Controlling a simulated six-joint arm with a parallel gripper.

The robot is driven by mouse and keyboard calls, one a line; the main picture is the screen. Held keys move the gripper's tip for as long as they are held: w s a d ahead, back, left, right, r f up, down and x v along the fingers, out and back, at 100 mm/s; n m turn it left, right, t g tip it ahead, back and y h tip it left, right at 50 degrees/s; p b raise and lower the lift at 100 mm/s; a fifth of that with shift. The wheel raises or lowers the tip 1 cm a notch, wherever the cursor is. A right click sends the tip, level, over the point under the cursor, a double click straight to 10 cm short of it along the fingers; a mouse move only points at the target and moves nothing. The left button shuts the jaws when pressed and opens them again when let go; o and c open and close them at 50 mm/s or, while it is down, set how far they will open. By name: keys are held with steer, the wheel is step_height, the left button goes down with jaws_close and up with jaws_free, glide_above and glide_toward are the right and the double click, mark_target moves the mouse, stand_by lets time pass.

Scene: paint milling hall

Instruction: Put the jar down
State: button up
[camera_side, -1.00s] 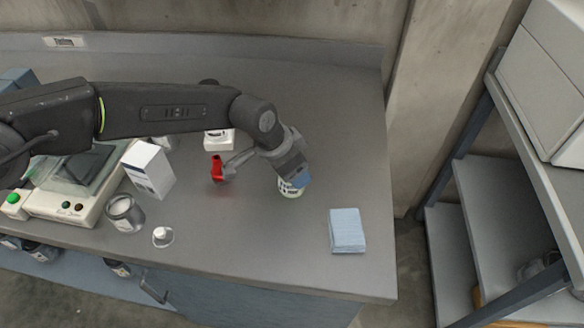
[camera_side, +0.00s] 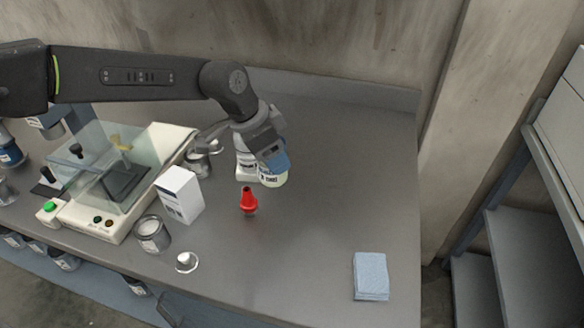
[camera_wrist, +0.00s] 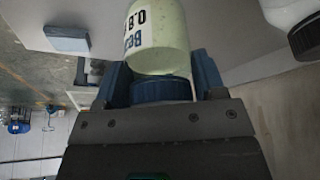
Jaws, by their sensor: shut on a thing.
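The jar (camera_side: 274,179) is pale yellow-green with a dark-lettered white label. It hangs tilted below my gripper (camera_side: 273,160) in the side view, partly covered by it. In the wrist view the jar (camera_wrist: 158,40) shows its side, and its blue lid (camera_wrist: 160,90) sits between the blue fingers of my gripper (camera_wrist: 162,88). My gripper is shut on the lid. The jar is over the grey bench (camera_side: 320,215), to the right of and behind a red cone-shaped thing (camera_side: 248,202). Any gap under the jar is hard to tell.
A white item (camera_side: 243,168) stands close left of the jar; a white dark-capped container (camera_wrist: 290,12) shows in the wrist view. A white box (camera_side: 181,195), metal can (camera_side: 152,233) and balance (camera_side: 85,215) stand left. Blue cloths (camera_side: 371,276) lie front right. Bench right of the jar is clear.

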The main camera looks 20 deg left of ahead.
steer(key=shift+w+a+r, duration=0.1)
steer(key=shift+a+r, duration=0.3)
steer(key=shift+a, duration=0.05)
steer(key=shift+s+a+m, duration=0.25)
steer(key=shift+s+m, duration=0.35)
steer(key=shift+m, duration=0.1)
steer(key=s+a+m+g, duration=0.2)
steer(key=s+m+g, duration=0.4)
steer(key=s+m, duration=0.75)
steer(key=shift+m, duration=0.85)
steer(key=shift+s+d+f, duration=0.25)
steer(key=shift+d+f, duration=1.4)
steer(key=shift+f, duration=0.15)
steer(key=shift+s+d+f, duration=0.25)
steer(key=shift+d+f, duration=1.4)
steer(key=shift+f, duration=0.15)
steer(key=shift+s+d+f, duration=0.25)
steer(key=shift+d+f, duration=1.4)
steer(key=shift+f, duration=0.15)
steer(key=shift+f, duration=0.15)
steer(key=o, duration=1.4)
steer(key=shift+o, duration=0.2)
